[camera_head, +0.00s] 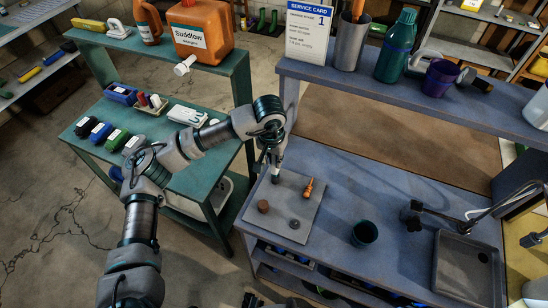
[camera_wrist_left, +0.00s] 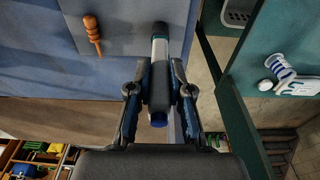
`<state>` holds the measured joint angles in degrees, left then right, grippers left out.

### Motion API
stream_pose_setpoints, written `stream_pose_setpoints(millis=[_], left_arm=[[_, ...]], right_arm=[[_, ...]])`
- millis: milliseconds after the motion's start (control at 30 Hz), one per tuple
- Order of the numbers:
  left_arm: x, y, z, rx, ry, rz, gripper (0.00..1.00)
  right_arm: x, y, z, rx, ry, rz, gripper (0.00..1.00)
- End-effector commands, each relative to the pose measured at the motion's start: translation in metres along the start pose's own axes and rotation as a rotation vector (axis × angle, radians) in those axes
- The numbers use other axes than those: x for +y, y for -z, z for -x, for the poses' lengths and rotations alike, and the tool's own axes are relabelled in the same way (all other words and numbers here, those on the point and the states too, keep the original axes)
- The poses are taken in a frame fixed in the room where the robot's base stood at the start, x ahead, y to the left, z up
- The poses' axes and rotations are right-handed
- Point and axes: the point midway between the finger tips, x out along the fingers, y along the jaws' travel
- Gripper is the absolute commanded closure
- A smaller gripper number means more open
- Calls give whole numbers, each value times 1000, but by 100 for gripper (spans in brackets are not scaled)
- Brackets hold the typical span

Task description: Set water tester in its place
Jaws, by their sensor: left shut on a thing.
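The water tester (camera_wrist_left: 158,48) is a slim pen shape with a white part, a teal far end, a dark middle and a blue near end. My left gripper (camera_wrist_left: 160,85) is shut around its dark middle. In the head view, my left gripper (camera_head: 273,158) points down over the far left part of a grey mat (camera_head: 318,215) on the blue-grey bench. The tester (camera_head: 275,178) shows small under the fingers, roughly upright. I cannot tell if its lower end touches the mat. My right gripper is not in view.
On the mat are an orange-handled tool (camera_head: 308,187), a brown round piece (camera_head: 263,206) and a grey disc (camera_head: 294,224). A green shelf unit (camera_head: 240,75) stands left; a raised shelf (camera_head: 430,105) runs behind.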

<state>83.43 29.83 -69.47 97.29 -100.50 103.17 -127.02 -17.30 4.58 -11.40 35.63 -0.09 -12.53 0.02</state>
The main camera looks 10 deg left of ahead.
Motion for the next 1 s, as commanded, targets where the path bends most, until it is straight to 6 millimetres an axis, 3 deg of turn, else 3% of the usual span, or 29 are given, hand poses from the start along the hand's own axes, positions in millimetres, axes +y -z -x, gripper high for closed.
stream_pose_setpoints(millis=[700,733,833,1000], left_arm=[[0,-1,-12,0,0,0,100],[0,-1,-12,0,0,0,76],[0,-1,-12,0,0,0,51],[0,-1,-12,0,0,0,51]], right_arm=[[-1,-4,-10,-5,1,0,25],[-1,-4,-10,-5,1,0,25],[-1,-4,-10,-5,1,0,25],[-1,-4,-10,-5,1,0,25]])
